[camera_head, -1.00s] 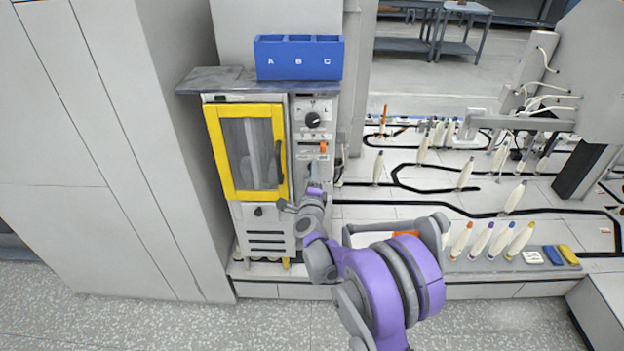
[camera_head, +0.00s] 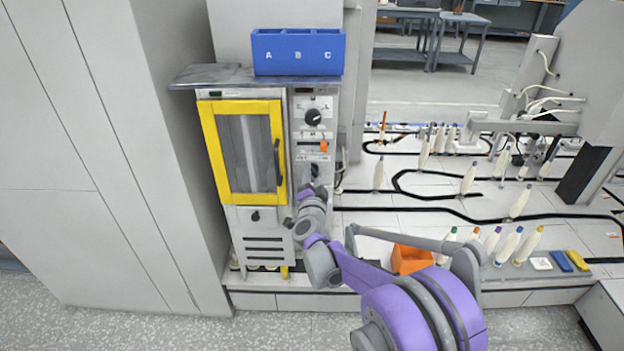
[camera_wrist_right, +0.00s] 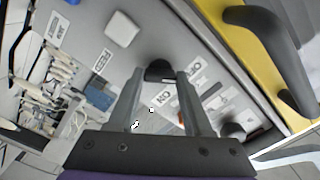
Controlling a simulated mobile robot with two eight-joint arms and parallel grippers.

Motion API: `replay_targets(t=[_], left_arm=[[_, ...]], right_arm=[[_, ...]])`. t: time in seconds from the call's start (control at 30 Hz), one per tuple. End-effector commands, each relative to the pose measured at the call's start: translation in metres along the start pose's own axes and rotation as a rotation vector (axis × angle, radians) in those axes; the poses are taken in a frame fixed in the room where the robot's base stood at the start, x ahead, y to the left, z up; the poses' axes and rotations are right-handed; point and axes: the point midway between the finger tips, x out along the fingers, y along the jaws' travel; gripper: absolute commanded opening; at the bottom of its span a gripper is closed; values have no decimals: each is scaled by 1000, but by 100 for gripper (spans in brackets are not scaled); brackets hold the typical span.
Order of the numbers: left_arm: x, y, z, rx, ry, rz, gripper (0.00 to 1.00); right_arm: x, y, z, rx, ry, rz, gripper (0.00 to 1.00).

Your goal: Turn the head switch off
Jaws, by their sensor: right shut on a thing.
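The machine's narrow control panel (camera_head: 303,155) stands right of a yellow-framed door. My right gripper (camera_head: 310,196) is at the lower part of this panel in the head view, partly hidden by its own wrist. In the right wrist view, my right gripper (camera_wrist_right: 161,76) has its two fingers on either side of a small black switch knob (camera_wrist_right: 160,70) and is shut on it. The knob's exact setting is hard to tell. My left gripper is not in view.
A larger black dial (camera_head: 313,117) and an orange part (camera_head: 323,146) sit higher on the panel. The yellow door (camera_head: 207,150) with its dark handle is close by. A blue A-B-C bin (camera_head: 298,67) stands on top. An orange bin (camera_head: 410,260) and several bobbins are at right.

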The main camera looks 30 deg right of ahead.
Motion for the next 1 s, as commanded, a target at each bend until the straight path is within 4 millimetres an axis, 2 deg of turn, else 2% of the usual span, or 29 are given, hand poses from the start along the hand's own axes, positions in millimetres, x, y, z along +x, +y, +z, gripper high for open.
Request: replay_targets(t=[0.3,0.73,0.77,0.9,1.0], left_arm=[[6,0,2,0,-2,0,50],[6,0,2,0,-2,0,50],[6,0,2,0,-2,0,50],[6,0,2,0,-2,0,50],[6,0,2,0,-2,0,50]], right_arm=[[0,1,0,-81,0,1,0],[0,0,0,-90,0,0,0],[0,0,0,-90,0,0,54],[0,0,0,-89,0,0,79],[0,0,0,-89,0,0,80]])
